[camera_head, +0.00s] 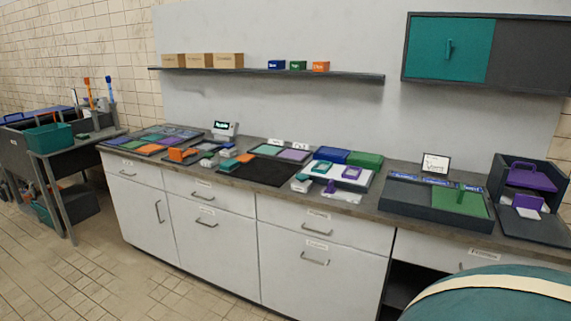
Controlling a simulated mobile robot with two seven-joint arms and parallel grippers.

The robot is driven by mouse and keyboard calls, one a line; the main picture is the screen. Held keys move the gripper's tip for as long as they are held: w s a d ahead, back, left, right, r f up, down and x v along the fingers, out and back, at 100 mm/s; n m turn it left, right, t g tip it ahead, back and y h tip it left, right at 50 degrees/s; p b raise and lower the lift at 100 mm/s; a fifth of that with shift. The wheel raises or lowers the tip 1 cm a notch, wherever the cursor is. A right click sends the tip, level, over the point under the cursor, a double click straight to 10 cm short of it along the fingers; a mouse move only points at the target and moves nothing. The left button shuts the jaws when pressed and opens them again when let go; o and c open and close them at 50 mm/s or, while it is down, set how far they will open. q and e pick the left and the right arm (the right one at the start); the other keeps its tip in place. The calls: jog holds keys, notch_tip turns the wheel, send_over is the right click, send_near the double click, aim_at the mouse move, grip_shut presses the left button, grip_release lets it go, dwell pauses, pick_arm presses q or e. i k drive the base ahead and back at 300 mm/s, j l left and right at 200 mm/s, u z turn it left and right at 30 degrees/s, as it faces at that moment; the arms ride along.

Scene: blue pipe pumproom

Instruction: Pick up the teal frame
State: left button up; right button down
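A small teal frame (321,171) with a pale middle lies on a white board (336,180) on the counter, right of the picture's middle. A purple frame (351,173) of similar look lies just right of it. A small purple piece (330,187) is in front of them. The teal frame is small in this view, so its fine shape is hard to tell. Neither of my grippers is in view.
A dark mat (270,171) lies left of the white board. A blue box (331,154) and a green box (364,159) stand behind. A dark sorting tray (405,192) is to the right. A large teal rounded shape (490,300) fills the bottom right corner.

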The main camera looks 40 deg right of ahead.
aim_at(320, 167)
jog(key=i+z, duration=0.4)
jog(key=i+j+z, duration=0.1)
jog(key=i+z, duration=0.25)
jog(key=i+j+z, duration=0.2)
jog(key=i+z, duration=0.2)
jog(key=i+j+z, duration=0.15)
jog(key=z, duration=0.3)
jog(key=i+j+z, duration=0.2)
jog(key=z, duration=0.25)
jog(key=i+j+z, duration=0.3)
jog(key=z, duration=0.15)
jog(key=i+j+z, duration=0.1)
jog(key=j+z, duration=0.35)
jog(key=i+j+z, duration=0.1)
jog(key=j+z, duration=0.15)
jog(key=z, duration=0.2)
